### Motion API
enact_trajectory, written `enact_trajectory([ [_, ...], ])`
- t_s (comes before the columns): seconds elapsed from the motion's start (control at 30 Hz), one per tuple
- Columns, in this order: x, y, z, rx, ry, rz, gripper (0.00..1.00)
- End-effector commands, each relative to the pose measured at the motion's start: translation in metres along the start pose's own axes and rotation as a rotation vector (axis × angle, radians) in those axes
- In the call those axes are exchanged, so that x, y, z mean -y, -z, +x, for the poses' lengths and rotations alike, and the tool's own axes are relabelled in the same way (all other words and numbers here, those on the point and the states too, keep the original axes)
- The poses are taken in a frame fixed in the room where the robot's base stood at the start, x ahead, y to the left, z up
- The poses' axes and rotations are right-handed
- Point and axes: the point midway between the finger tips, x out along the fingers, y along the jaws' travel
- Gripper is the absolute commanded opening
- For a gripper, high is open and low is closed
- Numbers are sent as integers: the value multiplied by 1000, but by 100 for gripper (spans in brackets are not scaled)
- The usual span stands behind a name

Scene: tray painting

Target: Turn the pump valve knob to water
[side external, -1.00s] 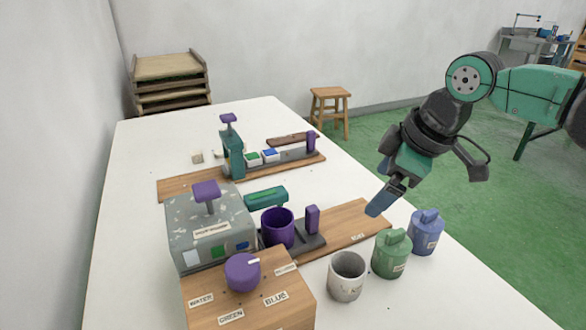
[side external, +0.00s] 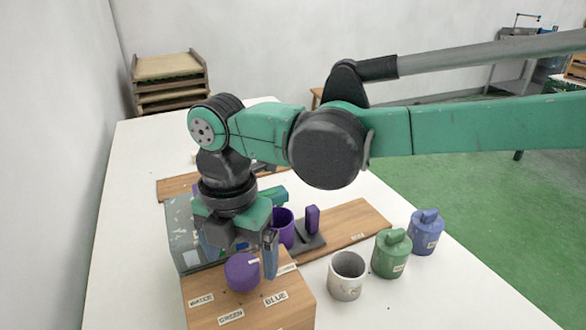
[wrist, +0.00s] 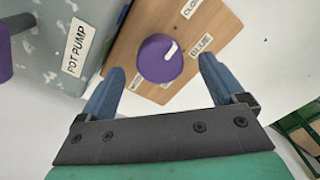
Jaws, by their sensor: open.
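The purple valve knob (side external: 242,272) sits on top of a wooden box (side external: 295,312) at the near end of the table. It also shows in the wrist view (wrist: 156,66), where its white mark points up and right, toward the CLOSED label (wrist: 192,8). The WATER label (side external: 201,300) is at the box's left. My gripper (side external: 239,264) points down over the box. In the wrist view my gripper (wrist: 161,68) is open, with one blue finger on each side of the knob and gaps between.
The grey pot pump (side external: 180,240) stands just behind the box, partly hidden by my arm. A grey cup (side external: 346,278), green jar (side external: 391,254) and blue jar (side external: 425,232) stand to the right.

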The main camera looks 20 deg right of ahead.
Motion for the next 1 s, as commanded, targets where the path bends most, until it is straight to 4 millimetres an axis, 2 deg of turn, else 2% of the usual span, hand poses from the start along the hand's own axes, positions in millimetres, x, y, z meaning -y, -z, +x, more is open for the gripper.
enact_trajectory([
  [0.17,0,0,14,0,-1,2,90],
  [0.43,0,0,16,0,-1,3,90],
  [0.73,0,0,16,0,-1,3,5],
  [1.0,1,0,16,0,0,32,5],
])
